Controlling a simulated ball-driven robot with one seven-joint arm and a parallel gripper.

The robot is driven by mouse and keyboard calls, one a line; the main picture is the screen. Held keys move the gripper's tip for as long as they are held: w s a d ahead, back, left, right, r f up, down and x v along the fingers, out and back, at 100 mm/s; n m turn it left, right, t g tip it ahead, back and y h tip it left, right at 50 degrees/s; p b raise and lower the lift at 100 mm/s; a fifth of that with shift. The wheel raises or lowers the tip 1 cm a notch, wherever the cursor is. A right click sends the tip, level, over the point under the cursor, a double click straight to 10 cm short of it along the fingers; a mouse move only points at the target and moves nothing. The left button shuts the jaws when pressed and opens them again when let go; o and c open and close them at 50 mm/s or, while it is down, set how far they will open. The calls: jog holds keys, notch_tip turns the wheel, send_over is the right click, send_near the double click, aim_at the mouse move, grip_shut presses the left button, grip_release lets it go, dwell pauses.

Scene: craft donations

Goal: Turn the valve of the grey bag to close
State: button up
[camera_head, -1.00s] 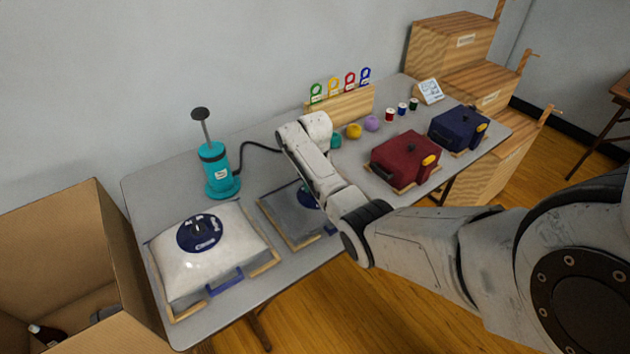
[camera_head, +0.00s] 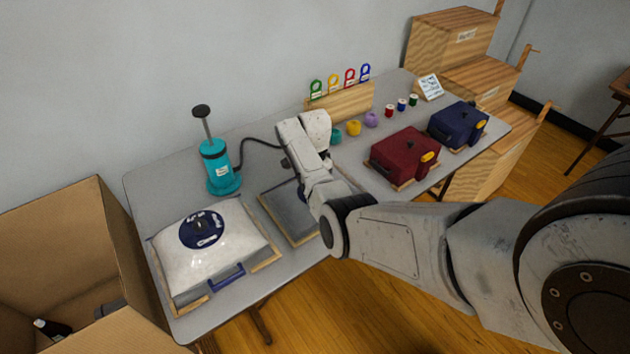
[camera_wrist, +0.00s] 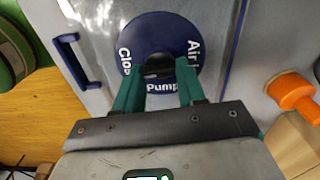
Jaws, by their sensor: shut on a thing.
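The grey bag (camera_head: 283,213) lies flat in a wooden-edged frame at the table's front, partly hidden by my arm. In the wrist view the bag's clear grey surface (camera_wrist: 105,22) carries a round blue valve dial (camera_wrist: 150,26) with white words, among them "Air" and "Pump", and another partly hidden. A dark valve knob (camera_wrist: 160,66) sits at the dial's middle. My gripper (camera_wrist: 161,74) has its green fingers on either side of the knob and is shut on it. The fingers hide part of the dial, and the knob's exact pointing is unclear.
A white, puffed bag (camera_head: 228,252) with a blue dial lies to the left. A teal pump (camera_head: 218,170) with a black hose stands behind. Red (camera_head: 405,154) and navy (camera_head: 458,126) bags lie right. An open cardboard box (camera_head: 60,235) is at far left.

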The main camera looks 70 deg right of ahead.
jog(key=shift+m, duration=0.5)
jog(key=o, duration=1.1)
notch_tip(320, 180, up, 11)
jog(key=shift+f, duration=0.1)
dwell(0.5)
